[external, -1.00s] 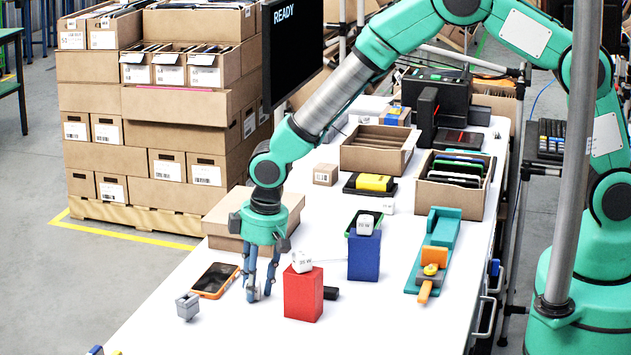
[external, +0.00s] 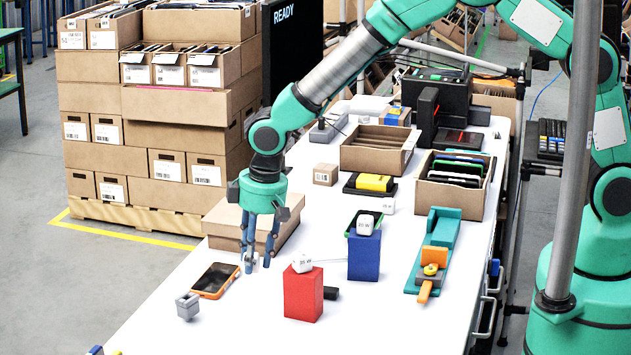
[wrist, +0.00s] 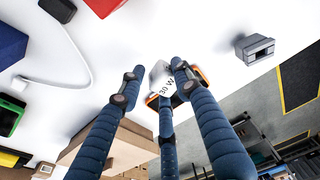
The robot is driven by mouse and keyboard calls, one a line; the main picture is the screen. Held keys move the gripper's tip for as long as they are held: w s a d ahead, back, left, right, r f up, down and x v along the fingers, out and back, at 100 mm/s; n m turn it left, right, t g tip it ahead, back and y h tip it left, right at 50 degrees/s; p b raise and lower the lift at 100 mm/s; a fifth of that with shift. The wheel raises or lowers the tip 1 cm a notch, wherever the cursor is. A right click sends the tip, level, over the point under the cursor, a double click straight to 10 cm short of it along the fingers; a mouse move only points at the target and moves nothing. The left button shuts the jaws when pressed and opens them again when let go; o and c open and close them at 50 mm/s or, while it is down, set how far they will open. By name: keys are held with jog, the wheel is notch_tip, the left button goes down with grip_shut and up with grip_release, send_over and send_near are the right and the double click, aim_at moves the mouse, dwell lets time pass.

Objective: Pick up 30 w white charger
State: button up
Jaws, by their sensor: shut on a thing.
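The white charger (wrist: 159,78), marked 30 W, is between the fingertips of my gripper (wrist: 157,72) in the wrist view. My gripper, with several blue fingers, is shut on it. In the external view my gripper (external: 258,262) points down above the white table, left of the red block; the charger is mostly hidden by the fingers there. Another white charger (external: 302,263) sits on the red block (external: 303,296). A further white charger (external: 365,225) sits on the blue block (external: 364,258).
An orange-edged phone (external: 215,281) and a small grey block (external: 187,306) lie left of my gripper. A closed carton (external: 222,226) stands behind it. A black piece (external: 331,293) lies beside the red block. The table front (external: 240,330) is clear.

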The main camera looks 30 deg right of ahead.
jog(key=shift+r, duration=1.65)
